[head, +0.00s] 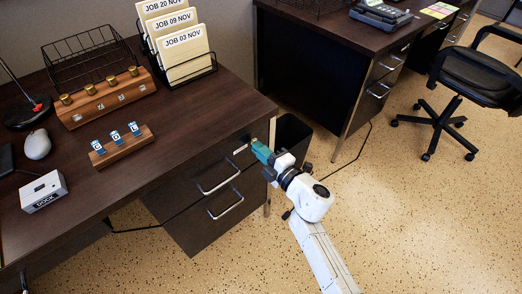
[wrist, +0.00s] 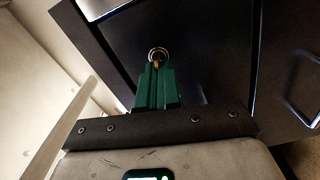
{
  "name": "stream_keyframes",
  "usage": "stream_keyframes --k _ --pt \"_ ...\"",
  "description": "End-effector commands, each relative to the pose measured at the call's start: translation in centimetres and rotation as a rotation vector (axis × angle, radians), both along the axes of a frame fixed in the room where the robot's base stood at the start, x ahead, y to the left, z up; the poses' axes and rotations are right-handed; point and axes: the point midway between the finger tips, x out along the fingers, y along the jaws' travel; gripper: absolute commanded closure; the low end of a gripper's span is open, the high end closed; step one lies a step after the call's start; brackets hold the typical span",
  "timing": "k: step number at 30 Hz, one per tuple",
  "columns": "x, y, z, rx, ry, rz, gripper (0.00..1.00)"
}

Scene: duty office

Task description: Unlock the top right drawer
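The top right drawer (head: 207,173) is the upper dark drawer at the right end of the near desk, with a silver bar handle, and it looks closed. In the wrist view its front bears a round lock (wrist: 158,54) with a bright metal ring. My gripper (head: 259,149) is at the upper right of this drawer front. In the wrist view its green fingers (wrist: 157,68) are close together, tips right at the lock, with a small brass piece, apparently a key (wrist: 156,62), between them. Most of the key is hidden, so I cannot tell how far in it sits.
A lower drawer (head: 212,214) with a bar handle is below. On the desk are a wooden rack with blue tags (head: 121,147), a block with brass knobs (head: 104,98) and a file holder (head: 186,79). A dark bin (head: 292,137) stands close by the desk. Open floor lies right.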

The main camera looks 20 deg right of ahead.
Motion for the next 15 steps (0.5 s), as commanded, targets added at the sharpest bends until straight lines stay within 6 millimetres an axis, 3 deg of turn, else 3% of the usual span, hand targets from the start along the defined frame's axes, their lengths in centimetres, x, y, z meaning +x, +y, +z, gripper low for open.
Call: stream_keyframes --k 15 --pt "0.27 0.37 0.25 -0.195 -0.071 0.006 1.0"
